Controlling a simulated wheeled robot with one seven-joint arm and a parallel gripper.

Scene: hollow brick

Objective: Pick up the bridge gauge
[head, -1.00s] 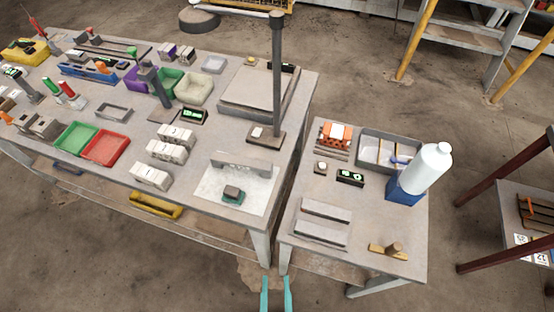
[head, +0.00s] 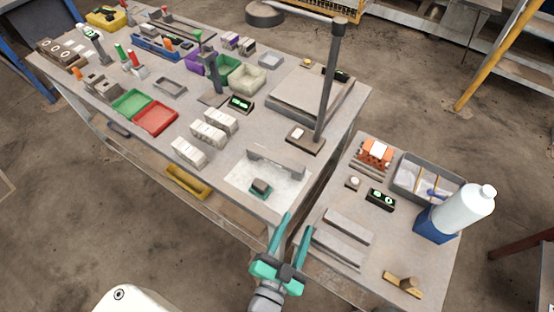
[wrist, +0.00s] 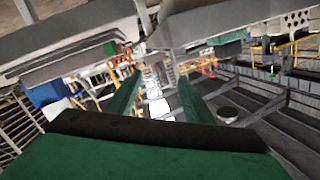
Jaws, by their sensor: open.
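A long grey bar with a low gap under its middle, which looks like the bridge gauge (head: 277,162), stands on edge on a pale dusty plate (head: 240,183) at the near right of the large table. A small dark block with a green base (head: 260,187) sits in front of it. My gripper (head: 297,224), with teal fingers, is open and empty. In the head view it shows nearer than the bar, by the gap between the two tables. In the wrist view the open fingers (wrist: 158,98) have nothing between them; I cannot pick out the gauge there.
A dark post (head: 328,85) on a base rises behind the plate. White block stacks (head: 213,130) stand to its left. The small table (head: 375,275) at right holds two grey bars (head: 340,240), a grey tray (head: 428,178), a white bottle (head: 465,213) and a wooden tool (head: 402,284).

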